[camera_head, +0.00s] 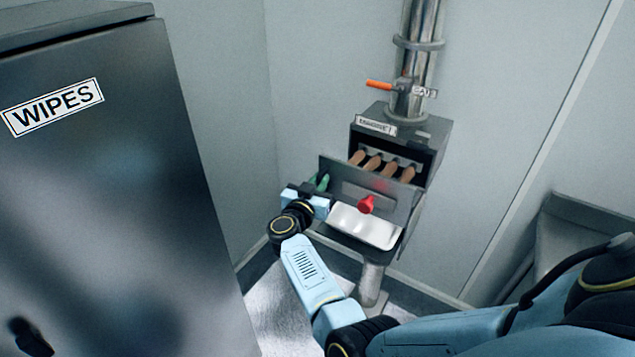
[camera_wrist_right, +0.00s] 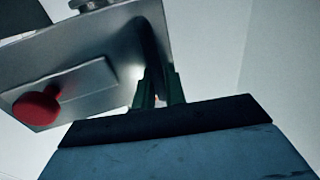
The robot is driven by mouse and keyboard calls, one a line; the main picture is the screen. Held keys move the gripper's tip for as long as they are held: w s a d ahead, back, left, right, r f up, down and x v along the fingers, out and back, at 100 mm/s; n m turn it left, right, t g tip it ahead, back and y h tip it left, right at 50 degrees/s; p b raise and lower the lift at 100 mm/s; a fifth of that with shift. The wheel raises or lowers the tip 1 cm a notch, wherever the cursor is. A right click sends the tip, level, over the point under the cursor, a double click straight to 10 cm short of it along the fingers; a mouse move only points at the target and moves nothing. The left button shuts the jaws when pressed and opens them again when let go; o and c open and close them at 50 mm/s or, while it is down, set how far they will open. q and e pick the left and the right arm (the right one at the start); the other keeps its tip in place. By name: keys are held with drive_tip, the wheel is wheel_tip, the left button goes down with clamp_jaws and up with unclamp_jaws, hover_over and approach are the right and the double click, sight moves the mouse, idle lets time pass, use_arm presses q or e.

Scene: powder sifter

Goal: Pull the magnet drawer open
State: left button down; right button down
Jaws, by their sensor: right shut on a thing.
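The magnet drawer (camera_head: 334,178) is a grey metal front panel with a red knob (camera_head: 366,204). It stands out from its dark housing (camera_head: 436,130), and several copper-coloured tubes (camera_head: 380,165) show in the gap behind it. My right gripper (camera_head: 322,183) is at the left end of the drawer front, with its green fingers shut on it. In the right wrist view the fingers (camera_wrist_right: 160,92) close beside the drawer panel (camera_wrist_right: 100,50), left of which the red knob (camera_wrist_right: 38,105) shows. My left gripper is not in view.
A white tray (camera_head: 362,228) sits just below the drawer front. A steel pipe with an orange-handled valve (camera_head: 380,85) rises above the housing. A dark cabinet labelled WIPES (camera_head: 110,190) stands close on the left. A grey metal surface (camera_head: 575,235) is at the right.

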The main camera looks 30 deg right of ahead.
drive_tip(key=c, duration=1.6)
unclamp_jaws()
drive_tip(key=shift+o, duration=0.3)
drive_tip(key=p+v, duration=0.5)
drive_tip(key=v, duration=0.8)
drive_tip(key=shift+s+p, duration=0.2)
drive_tip(key=shift+p, duration=0.15)
drive_tip(key=shift+a, duration=0.1)
